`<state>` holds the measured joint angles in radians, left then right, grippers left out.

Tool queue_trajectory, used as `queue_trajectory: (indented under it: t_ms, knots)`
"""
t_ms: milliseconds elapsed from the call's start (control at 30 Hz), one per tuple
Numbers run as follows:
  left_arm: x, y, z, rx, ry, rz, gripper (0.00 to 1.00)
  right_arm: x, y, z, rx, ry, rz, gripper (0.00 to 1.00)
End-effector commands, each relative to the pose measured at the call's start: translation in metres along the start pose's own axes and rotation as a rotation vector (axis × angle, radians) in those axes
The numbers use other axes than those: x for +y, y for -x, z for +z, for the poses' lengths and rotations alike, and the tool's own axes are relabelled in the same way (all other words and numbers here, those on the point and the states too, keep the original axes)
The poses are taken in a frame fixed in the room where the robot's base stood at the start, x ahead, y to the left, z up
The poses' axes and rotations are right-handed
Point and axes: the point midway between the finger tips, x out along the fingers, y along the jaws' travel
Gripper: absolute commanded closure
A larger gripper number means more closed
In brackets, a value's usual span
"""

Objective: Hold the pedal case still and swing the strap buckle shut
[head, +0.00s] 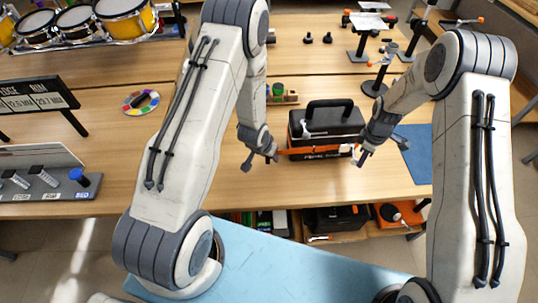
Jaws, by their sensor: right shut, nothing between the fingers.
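The black pedal case (331,113) stands upright on the wooden table, with a dark handle on top. An orange strap (315,151) runs across its near side. A small pale metal part (309,131) shows on the case's front left; I cannot tell if it is the buckle. My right gripper (359,160) is shut and empty, just off the case's right front corner, close to the strap's right end. My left gripper (272,156) is at the case's left side, by the strap's left end. Its fingers are too small to tell whether they hold anything.
A blue mat (418,152) lies right of the case, behind my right arm. A wooden block with small items (282,97) and a black stand (376,86) are behind. A paint palette (141,102) lies left. The table's front edge is close to the case.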

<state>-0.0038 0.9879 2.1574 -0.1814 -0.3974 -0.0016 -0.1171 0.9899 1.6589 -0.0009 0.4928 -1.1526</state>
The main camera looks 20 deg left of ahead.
Motion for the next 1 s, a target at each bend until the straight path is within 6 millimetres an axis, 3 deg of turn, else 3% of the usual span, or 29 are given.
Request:
queue_trajectory:
  t_ms: [600,1000]
  knots:
    - [0.001,-0.001,0.005,-0.012,-0.005,0.003,1.0,-0.007,0.0,-0.03,0.002,0.001,0.003,1.0]
    - [0.001,-0.001,0.005,-0.012,-0.004,0.002,1.0,-0.007,0.0,-0.032,0.002,0.001,0.003,1.0]
